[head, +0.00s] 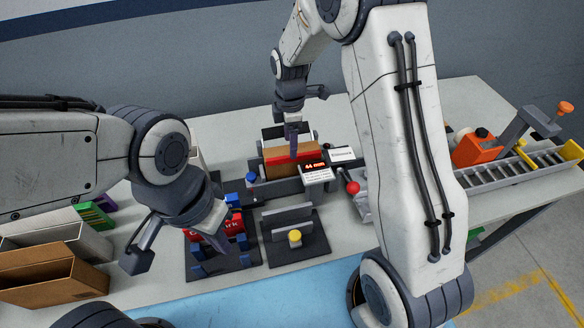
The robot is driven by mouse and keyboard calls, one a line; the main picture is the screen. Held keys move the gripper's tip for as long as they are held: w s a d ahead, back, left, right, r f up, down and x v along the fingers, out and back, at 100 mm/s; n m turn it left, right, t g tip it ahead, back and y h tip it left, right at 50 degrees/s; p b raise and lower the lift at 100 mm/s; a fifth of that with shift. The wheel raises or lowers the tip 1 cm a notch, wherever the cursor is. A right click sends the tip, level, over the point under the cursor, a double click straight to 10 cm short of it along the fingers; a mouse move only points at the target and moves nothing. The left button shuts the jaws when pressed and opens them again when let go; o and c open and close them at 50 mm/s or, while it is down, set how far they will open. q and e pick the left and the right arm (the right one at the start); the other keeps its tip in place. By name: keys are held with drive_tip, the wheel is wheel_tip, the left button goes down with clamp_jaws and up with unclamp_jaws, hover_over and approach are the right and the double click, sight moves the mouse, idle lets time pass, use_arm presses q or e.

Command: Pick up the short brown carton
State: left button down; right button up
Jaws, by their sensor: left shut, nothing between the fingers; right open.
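A brown carton (274,171) with a red band sits upright in a dark fixture in the middle of the table. My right gripper (292,150) is open and points down at its top edge; a finger overlaps the carton in the picture, and I cannot tell whether they touch. Another brown carton or box (40,278) stands at the lower left of the table. My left gripper (215,228) is shut and empty, over a red box with white lettering (238,226), part of which it hides. My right arm hides part of the table's right side.
A black and blue holder (238,262) and a grey fixture with a yellow knob (295,238) stand in front. A small display (316,172) is beside the carton. A roller track (515,168) with an orange device (477,149) lies right. The table's back is clear.

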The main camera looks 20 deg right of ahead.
sight(292, 169)
drive_tip(key=f, duration=0.1)
drive_tip(key=f+p, duration=0.1)
drive_tip(key=f, duration=0.1)
drive_tip(key=shift+s+d+f, duration=0.1)
drive_tip(key=shift+d+f, duration=0.1)
drive_tip(key=shift+f, duration=0.3)
clamp_jaws()
use_arm(q)
drive_tip(key=shift+r, duration=0.9)
drive_tip(key=shift+r, duration=0.1)
use_arm(e)
drive_tip(key=shift+r, duration=0.2)
